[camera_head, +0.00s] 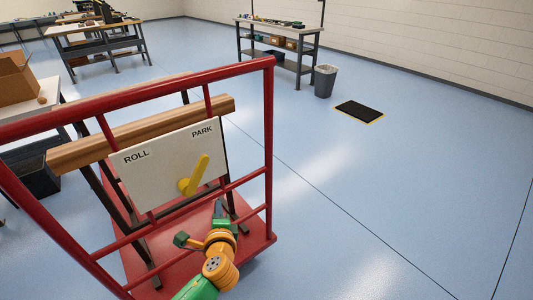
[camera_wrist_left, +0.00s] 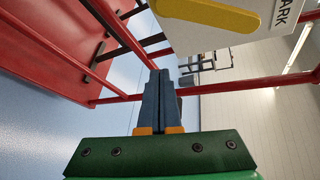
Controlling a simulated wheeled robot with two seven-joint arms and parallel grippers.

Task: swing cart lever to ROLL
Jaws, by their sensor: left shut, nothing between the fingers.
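The yellow lever (camera_head: 198,174) is on a white panel (camera_head: 143,181) on the red cart (camera_head: 270,150). The panel reads ROLL at its upper left and PARK at its upper right. The lever tilts up and right, toward PARK. My left gripper (camera_head: 219,207) is just below and right of the lever's hub, shut and empty, and seems apart from the lever. In the left wrist view the shut fingers (camera_wrist_left: 160,75) point toward the red rails, and the yellow lever (camera_wrist_left: 218,14) is at the top, clear of them. My right gripper is not in view.
Red cart rails (camera_head: 205,102) and a wooden bar (camera_head: 140,132) surround the panel. A workbench (camera_head: 280,27), a grey bin (camera_head: 325,81) and a black mat (camera_head: 360,112) stand further back. A cardboard box (camera_head: 15,78) is at the left. The blue floor at right is clear.

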